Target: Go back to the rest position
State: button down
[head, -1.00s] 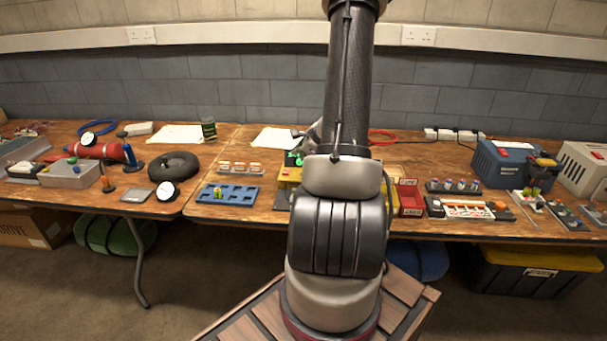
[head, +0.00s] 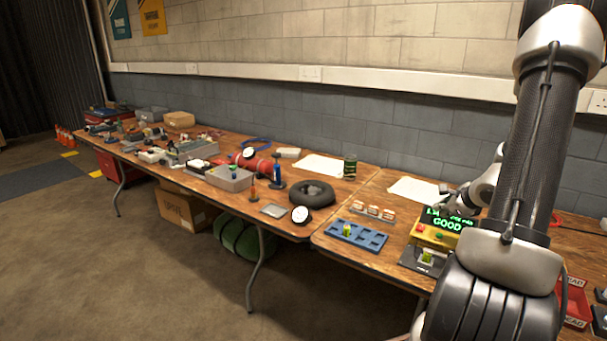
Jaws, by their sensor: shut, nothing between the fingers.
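My arm rises on the right side of the head view, with its upper link bent over the workbench (head: 395,248). My gripper (head: 446,203) is small and dark, behind the top of the yellow tester (head: 432,236). It looks shut and empty, and the arm's wrist partly covers the area around it. The tester has a green lit display (head: 447,220) that reads "GOOD" in its lower line. A small green-yellow item (head: 427,256) sits at the tester's front. I cannot tell whether the gripper touches the tester.
A blue tray (head: 356,237) with one green item in it lies left of the tester. A black ring (head: 307,194), a red cylinder (head: 258,165) and a grey box (head: 230,179) stand farther left. A red bin (head: 577,304) is at lower right. Floor at left is open.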

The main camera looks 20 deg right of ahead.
jog(key=s+a+r+n+g+y, duration=0.2)
jog(key=s+a+r+n+y, duration=0.1)
jog(key=s+a+n, duration=0.4)
jog(key=s+a+r+n+g+y, duration=0.3)
jog(key=s+a+n, duration=0.3)
jog(key=a, duration=0.3)
jog(key=s+a+r+n+h, duration=0.2)
jog(key=s+a+r+n, duration=0.2)
jog(key=r+n, duration=0.3)
jog(key=s+a+r+n+h, duration=0.2)
jog(key=s+a+r+n, duration=0.3)
jog(key=r+n, duration=0.3)
jog(key=shift+s+a+r+n+h, duration=0.15)
jog(key=shift+a+r+n+h, duration=0.25)
jog(key=shift+r, duration=0.35)
dwell(1.9)
